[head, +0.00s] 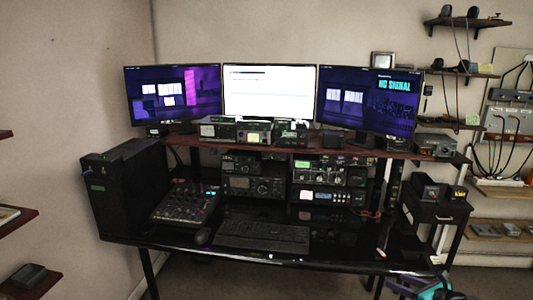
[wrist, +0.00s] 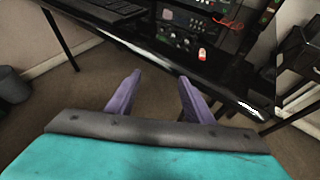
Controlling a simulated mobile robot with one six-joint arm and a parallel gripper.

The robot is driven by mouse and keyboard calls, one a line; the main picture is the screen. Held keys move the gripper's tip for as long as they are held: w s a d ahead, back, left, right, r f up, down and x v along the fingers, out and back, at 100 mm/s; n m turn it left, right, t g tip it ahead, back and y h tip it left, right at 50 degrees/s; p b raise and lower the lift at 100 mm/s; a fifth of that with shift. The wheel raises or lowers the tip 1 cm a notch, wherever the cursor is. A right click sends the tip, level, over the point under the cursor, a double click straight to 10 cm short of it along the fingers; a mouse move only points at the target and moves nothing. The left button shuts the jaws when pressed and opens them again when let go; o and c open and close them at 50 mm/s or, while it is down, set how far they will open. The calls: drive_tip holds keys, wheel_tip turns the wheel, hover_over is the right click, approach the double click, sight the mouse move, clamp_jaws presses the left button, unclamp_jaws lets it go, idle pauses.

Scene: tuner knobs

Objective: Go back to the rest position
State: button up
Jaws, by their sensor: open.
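My gripper (wrist: 157,88) shows in the wrist view with its two purple fingers spread apart and nothing between them. It is in front of the desk's front edge, over the carpet. In the head view part of my teal and purple arm end (head: 432,289) shows at the bottom right corner, below the right end of the black desk (head: 345,262). Several radio units with knobs (head: 256,186) stand on the desk under the shelf. They show only partly in the wrist view (wrist: 178,40).
A mixer (head: 187,204), a keyboard (head: 262,235) and a mouse (head: 202,236) lie on the desk. Three monitors (head: 268,92) stand on the raised shelf. A small red and white item (wrist: 202,54) is near the desk's front edge. Carpet (wrist: 78,92) is free before the desk.

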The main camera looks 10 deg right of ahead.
drive_tip(key=w+a+f+y, duration=0.1)
drive_tip(key=w+a+f, duration=0.25)
drive_tip(key=a, duration=0.55)
drive_tip(key=w+a+f+y, duration=0.2)
drive_tip(key=w+a, duration=0.3)
drive_tip(key=a, duration=0.4)
drive_tip(key=w+a+f+y, duration=0.1)
drive_tip(key=w+a+f, duration=0.25)
drive_tip(key=a, duration=0.55)
drive_tip(key=w+a+f+m+h, duration=0.3)
drive_tip(key=a+f+m+h, duration=0.1)
drive_tip(key=a+f+m, duration=0.6)
drive_tip(key=s+a+f+m+g+h, duration=0.2)
drive_tip(key=s+f+m+g+h, duration=0.15)
drive_tip(key=s+f+m, duration=0.55)
drive_tip(key=s+a+f+m+g+h, duration=0.1)
drive_tip(key=s+f+m+g+h, duration=0.1)
drive_tip(key=s+f+m+g, duration=0.55)
drive_tip(key=s+a+m+g+y, duration=0.1)
drive_tip(key=s+a+m+g, duration=0.1)
drive_tip(key=s, duration=0.6)
drive_tip(key=s+a+m+g+y, duration=0.1)
drive_tip(key=s+m+g, duration=0.2)
drive_tip(key=s, duration=0.6)
drive_tip(key=s+a+m+g+y, duration=0.1)
drive_tip(key=s+a+m+g, duration=0.1)
drive_tip(key=s+m, duration=0.4)
drive_tip(key=shift+s+a+f+g, duration=0.15)
drive_tip(key=shift+s+a+g, duration=0.2)
drive_tip(key=shift+s, duration=0.9)
